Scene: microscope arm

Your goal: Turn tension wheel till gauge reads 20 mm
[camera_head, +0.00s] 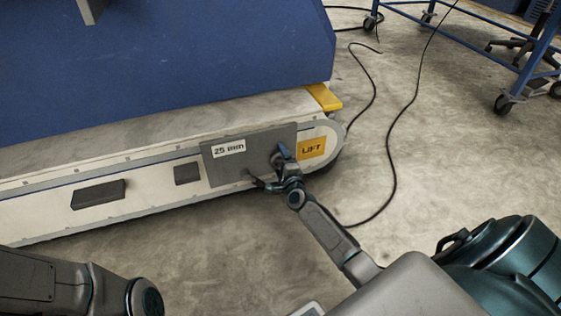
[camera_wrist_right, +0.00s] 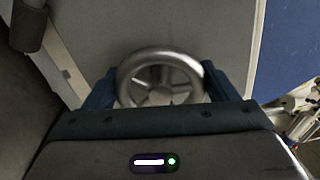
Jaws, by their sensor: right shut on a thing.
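The tension wheel (camera_wrist_right: 160,54) is a silver spoked handwheel on a grey panel (camera_head: 226,172) at the right end of the long white machine base. My right gripper (camera_head: 274,167) is at this panel, shut on the wheel. In the right wrist view its two blue fingers (camera_wrist_right: 158,85) sit on opposite sides of the rim. In the head view the gripper mostly hides the wheel. The gauge label (camera_head: 228,148) on the panel reads 25 mm. My left arm shows at the lower left, but its gripper is out of view.
A yellow LIFT label (camera_head: 312,147) is right of the panel. Dark blocks (camera_head: 98,194) project from the base further left. A large blue housing (camera_head: 170,65) stands above. Black cables (camera_head: 391,140) cross the floor, and a blue wheeled frame (camera_head: 535,60) stands at the upper right.

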